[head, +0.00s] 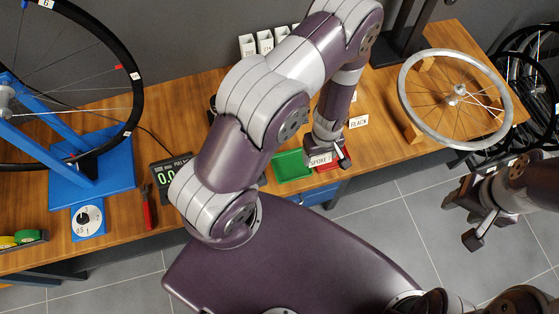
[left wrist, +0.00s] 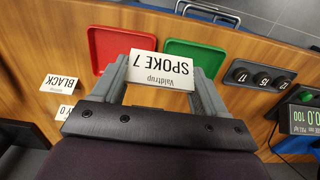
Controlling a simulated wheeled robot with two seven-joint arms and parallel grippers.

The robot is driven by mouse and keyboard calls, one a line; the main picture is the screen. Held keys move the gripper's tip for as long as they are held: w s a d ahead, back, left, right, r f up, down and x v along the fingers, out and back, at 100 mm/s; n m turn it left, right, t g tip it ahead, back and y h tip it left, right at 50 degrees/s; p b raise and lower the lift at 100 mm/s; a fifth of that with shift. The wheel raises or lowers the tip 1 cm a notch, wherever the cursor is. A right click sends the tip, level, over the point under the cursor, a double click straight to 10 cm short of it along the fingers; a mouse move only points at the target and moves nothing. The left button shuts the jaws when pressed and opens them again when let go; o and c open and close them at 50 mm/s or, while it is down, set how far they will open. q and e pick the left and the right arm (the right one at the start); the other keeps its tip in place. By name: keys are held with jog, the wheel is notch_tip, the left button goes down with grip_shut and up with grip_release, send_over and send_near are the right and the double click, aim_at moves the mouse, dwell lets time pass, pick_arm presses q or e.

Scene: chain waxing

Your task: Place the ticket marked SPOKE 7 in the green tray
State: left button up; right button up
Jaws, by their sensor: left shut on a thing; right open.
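The white ticket marked SPOKE 7 (left wrist: 161,70) is held between the fingers of my left gripper (left wrist: 163,88). It also shows in the head view (head: 319,159), partly covered by a finger. The green tray (head: 290,167) is on the wooden bench near its front edge, and also shows in the left wrist view (left wrist: 205,54). The ticket appears above the trays, across the gap between green and red; its exact height is unclear. My left gripper (head: 337,156) is shut on it. My right gripper (head: 472,215) is open and empty, off the bench at right.
A red tray (head: 328,166) lies beside the green one. A BLACK card (head: 359,122) stands behind them. A silver wheel (head: 405,86) rests on wooden blocks at right. A digital display (head: 166,172), a red-handled tool (head: 148,208) and a blue wheel stand (head: 112,174) are at left.

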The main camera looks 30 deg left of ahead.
pick_arm(q)
jog(key=a+f, duration=0.1)
jog(key=f+b, duration=0.1)
jog(key=a+f+b, duration=0.1)
jog(key=shift+s+a+f, duration=0.15)
jog(key=shift+s+a, duration=0.15)
jog(key=shift+a, duration=0.05)
jog(key=b, duration=0.2)
send_over(291, 167)
jog(key=shift+w+f, duration=0.1)
jog(key=shift+f, duration=0.7)
notch_tip(291, 167, down, 4)
jog(key=shift+r+b, duration=0.1)
jog(key=shift+b, duration=0.8)
pick_arm(e)
notch_tip(291, 167, down, 7)
jog(key=shift+s+f, duration=0.1)
jog(key=shift+f, duration=0.15)
pick_arm(q)
jog(key=o, duration=0.6)
jog(key=shift+f, duration=0.3)
jog(key=shift+o, duration=0.7)
jog(key=shift+r, duration=0.15)
